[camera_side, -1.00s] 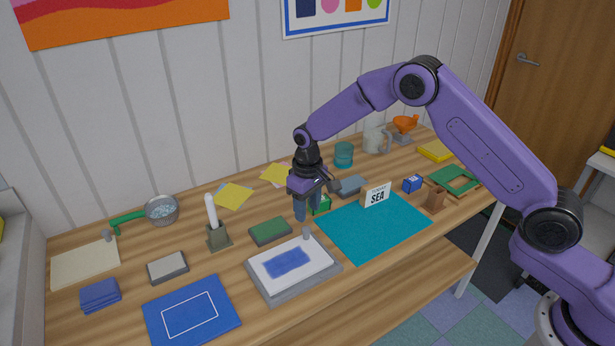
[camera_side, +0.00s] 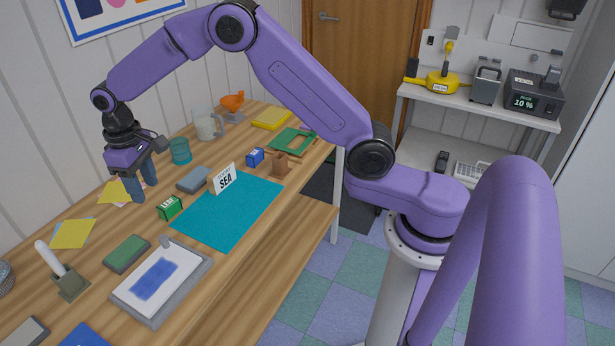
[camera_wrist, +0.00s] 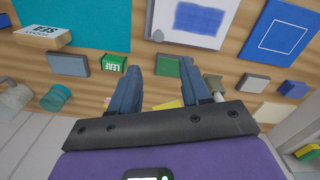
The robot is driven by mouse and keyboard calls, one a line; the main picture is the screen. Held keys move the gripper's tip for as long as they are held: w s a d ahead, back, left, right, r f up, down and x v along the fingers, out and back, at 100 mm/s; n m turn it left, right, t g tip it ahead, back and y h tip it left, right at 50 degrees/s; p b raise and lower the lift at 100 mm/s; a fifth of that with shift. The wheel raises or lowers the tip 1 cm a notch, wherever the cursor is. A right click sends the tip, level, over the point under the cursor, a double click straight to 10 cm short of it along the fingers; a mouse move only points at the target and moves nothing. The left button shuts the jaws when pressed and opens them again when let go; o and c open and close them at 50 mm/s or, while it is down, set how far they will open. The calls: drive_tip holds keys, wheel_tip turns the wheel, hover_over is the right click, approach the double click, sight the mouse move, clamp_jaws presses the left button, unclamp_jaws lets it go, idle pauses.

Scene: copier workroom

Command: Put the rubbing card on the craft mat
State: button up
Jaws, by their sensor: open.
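A white card with a blue rubbed patch (camera_side: 155,280) lies on a grey board (camera_side: 200,272) with a small grey knob at its back edge; it looks like the rubbing card. It also shows at the top of the wrist view (camera_wrist: 200,20). A plain teal mat (camera_side: 228,215), likely the craft mat, lies to its right. A blue mat with a white outline (camera_wrist: 285,35) is on the card's other side. My gripper (camera_side: 145,192) is open and empty, above the back of the table. Its fingers (camera_wrist: 160,90) show apart in the wrist view.
A SEA sign (camera_side: 222,179) stands at the teal mat's back edge, with a green LEAF box (camera_side: 170,207) beside the mat. A green block (camera_side: 127,254), brush in a stand (camera_side: 70,284), teal cup (camera_side: 180,151) and yellow papers (camera_side: 73,233) are around. The teal mat is clear.

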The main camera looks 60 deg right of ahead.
drive_tip(key=s+r+n, duration=0.2)
drive_tip(key=s+r, duration=0.3)
drive_tip(key=s, duration=0.6)
drive_tip(key=s+d+n, duration=0.3)
drive_tip(key=s+d, duration=0.3)
drive_tip(key=s, duration=0.8)
drive_tip(key=s+d+r+n, duration=0.1)
drive_tip(key=s+d+n, duration=0.2)
drive_tip(key=s, duration=1.1)
drive_tip(key=d, duration=0.3)
drive_tip(key=shift+n, duration=0.3)
drive_tip(key=shift+o, duration=0.5)
drive_tip(key=m+y, duration=1.4)
drive_tip(key=m, duration=1.7)
hover_over(163, 236)
drive_tip(key=d, duration=1.6)
wheel_tip(163, 236, down, 18)
drive_tip(key=f, duration=0.1)
drive_tip(key=shift+h, duration=0.3)
drive_tip(key=x, duration=1.7)
drive_tip(key=shift+a+r, duration=0.25)
